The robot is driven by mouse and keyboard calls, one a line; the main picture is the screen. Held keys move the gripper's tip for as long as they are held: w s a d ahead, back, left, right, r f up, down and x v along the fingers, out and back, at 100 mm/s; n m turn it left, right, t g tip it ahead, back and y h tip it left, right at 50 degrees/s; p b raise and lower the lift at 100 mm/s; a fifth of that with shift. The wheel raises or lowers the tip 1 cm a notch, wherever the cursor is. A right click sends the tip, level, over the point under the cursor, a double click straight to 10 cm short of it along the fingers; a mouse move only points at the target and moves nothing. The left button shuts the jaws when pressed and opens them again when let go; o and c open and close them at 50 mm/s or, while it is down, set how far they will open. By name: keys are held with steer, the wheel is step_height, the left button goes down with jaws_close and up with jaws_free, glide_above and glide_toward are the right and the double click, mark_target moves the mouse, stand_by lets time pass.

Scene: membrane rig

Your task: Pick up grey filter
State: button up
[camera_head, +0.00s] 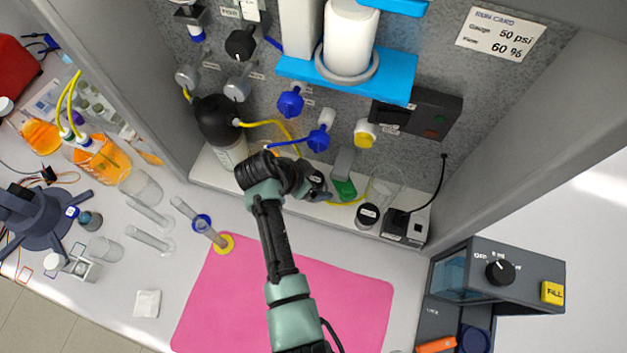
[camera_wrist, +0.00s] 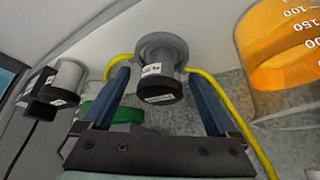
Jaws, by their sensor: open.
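The grey filter (camera_wrist: 160,52) is a short grey cylinder with a black labelled cap and a wider grey collar, seen in the wrist view between yellow tubes. My gripper (camera_wrist: 157,76) is open, its two blue fingers on either side of the filter in that view. I cannot tell whether either finger touches it. In the head view my gripper (camera_head: 318,191) is low over the white shelf, and its wrist hides part of that spot. The filter's dark labelled cap (camera_head: 317,178) shows beside it there.
A green block (camera_head: 343,189) and a second black-capped cylinder (camera_head: 368,213) stand right of my gripper on the white shelf (camera_head: 335,212). An orange-filled vessel (camera_wrist: 285,60) is close on the right in the wrist view.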

steer(key=c, duration=1.4)
steer(key=shift+r, duration=0.1)
